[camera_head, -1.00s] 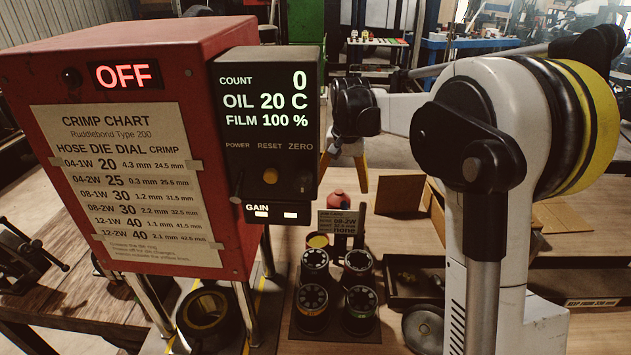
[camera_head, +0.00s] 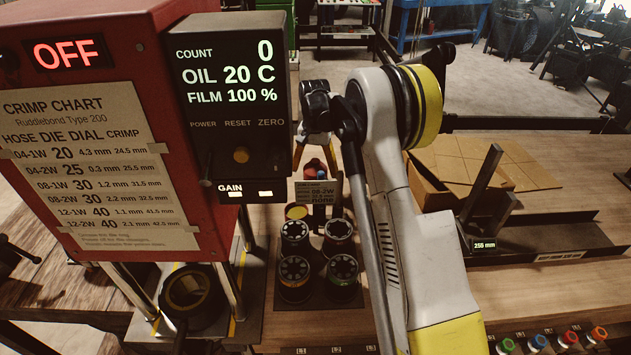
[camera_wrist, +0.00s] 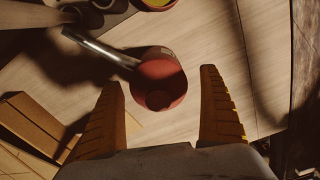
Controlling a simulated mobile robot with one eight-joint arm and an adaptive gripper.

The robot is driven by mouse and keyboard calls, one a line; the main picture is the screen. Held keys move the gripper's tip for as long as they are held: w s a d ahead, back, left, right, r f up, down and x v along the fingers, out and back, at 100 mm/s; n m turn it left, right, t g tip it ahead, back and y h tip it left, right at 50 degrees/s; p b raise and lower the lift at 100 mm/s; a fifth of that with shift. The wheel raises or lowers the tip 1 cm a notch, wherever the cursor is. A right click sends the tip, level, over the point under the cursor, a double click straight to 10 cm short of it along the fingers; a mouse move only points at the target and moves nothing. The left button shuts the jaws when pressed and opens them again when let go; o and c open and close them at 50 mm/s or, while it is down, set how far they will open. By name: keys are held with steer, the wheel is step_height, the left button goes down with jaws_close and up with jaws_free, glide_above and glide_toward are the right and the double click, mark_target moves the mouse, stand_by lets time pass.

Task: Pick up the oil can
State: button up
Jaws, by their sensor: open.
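The red oil can (camera_wrist: 163,84) stands on the wooden bench in the wrist view, seen from above, with its metal spout reaching up and left. My gripper (camera_wrist: 160,78) is open, with one yellow finger towards each side of the can; no contact shows. In the head view, my gripper (camera_head: 317,153) points down behind the die stand, and a bit of red, seemingly the can (camera_head: 315,167), shows between its fingers. The can's lower part is hidden there by the sign and dies.
The red crimper (camera_head: 100,130) and its display box (camera_head: 237,100) stand left of my gripper. Several dies (camera_head: 295,235) and a small sign (camera_head: 318,192) are in front. A cardboard box (camera_head: 450,175) lies right.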

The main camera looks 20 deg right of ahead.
mark_target(315, 177)
step_height(315, 177, down, 4)
steer(key=shift+d+r, duration=0.1)
steer(key=shift+r, duration=0.15)
steer(key=c, duration=1.5)
steer(key=shift+r, duration=0.1)
